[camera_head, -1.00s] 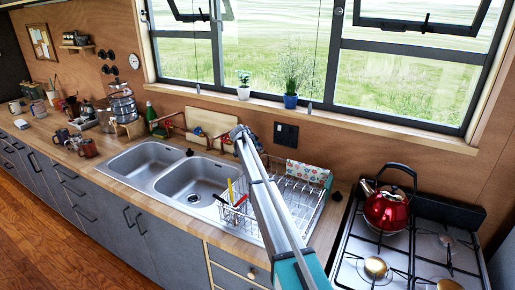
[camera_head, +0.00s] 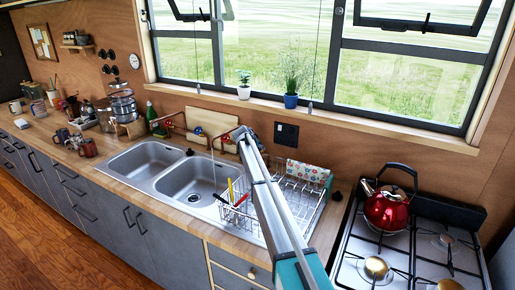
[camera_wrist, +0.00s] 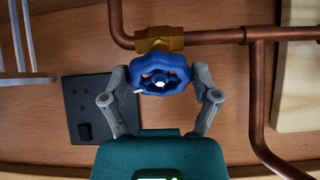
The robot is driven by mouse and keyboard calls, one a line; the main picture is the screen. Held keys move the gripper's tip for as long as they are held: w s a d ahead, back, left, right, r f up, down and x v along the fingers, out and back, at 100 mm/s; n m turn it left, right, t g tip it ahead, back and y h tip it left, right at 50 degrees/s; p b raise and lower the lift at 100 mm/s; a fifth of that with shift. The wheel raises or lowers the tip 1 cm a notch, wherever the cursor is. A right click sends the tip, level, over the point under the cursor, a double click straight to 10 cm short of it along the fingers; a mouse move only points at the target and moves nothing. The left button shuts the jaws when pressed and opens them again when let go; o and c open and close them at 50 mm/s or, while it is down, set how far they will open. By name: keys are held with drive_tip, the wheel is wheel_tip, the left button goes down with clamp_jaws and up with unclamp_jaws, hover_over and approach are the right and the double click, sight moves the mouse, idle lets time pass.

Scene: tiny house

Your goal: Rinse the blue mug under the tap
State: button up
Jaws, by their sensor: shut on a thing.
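My gripper (camera_wrist: 163,84) is shut on a blue valve handle (camera_wrist: 161,72), one finger on each side of it. The handle sits on a brass fitting (camera_wrist: 159,39) of a copper pipe (camera_wrist: 203,37) at the wall. In the head view my arm hides the gripper and this handle. The tap pipe (camera_head: 212,132) rises behind the right sink basin (camera_head: 193,183). A thin pale streak, seemingly running water, drops from it into that basin. Several mugs (camera_head: 88,148) stand on the counter left of the sink; I cannot make out a blue one.
A wire dish rack (camera_head: 300,190) with utensils and a patterned item stands right of the sink, under my arm. A red kettle (camera_head: 386,208) is on the stove (camera_head: 410,250). The left basin (camera_head: 147,162) looks empty. Two potted plants (camera_head: 291,90) stand on the sill.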

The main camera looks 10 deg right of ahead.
drive_tip(key=shift+n+t+y, duration=0.3)
drive_tip(key=shift+n+y, duration=0.1)
drive_tip(key=shift+n, duration=1.6)
drive_tip(key=o, duration=1)
drive_tip(key=shift+c, duration=0.2)
drive_tip(key=shift+m, duration=0.3)
